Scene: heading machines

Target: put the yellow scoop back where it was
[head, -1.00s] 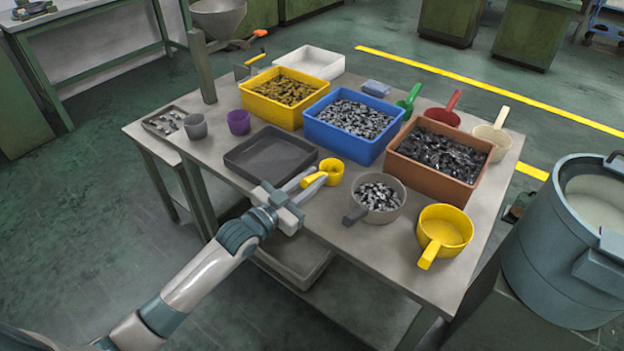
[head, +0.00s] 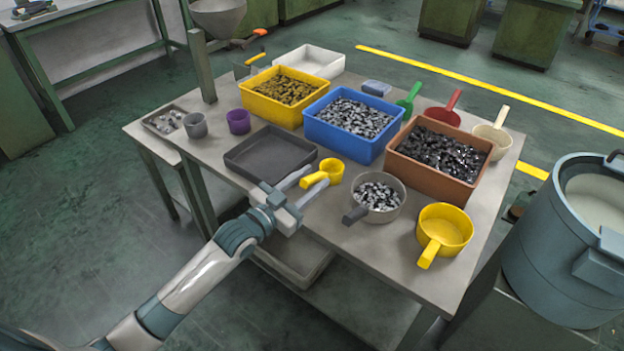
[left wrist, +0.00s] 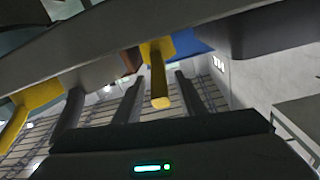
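A small yellow scoop (head: 332,169) stands on the table in the head view, beside the dark tray, with its handle toward me. My left gripper (head: 312,180) is open, with one finger on each side of that handle. In the left wrist view the scoop's handle (left wrist: 160,88) shows between the two spread fingers (left wrist: 157,98), with gaps on both sides. A larger yellow scoop (head: 446,229) stands at the table's front right, its handle toward me. My right gripper is not in view.
A grey scoop of metal pieces (head: 390,213) stands just right of the small scoop. A dark empty tray (head: 232,164) lies to its left. Yellow (head: 262,110), blue (head: 345,145) and brown (head: 430,172) bins of parts stand behind. The table's front edge is clear.

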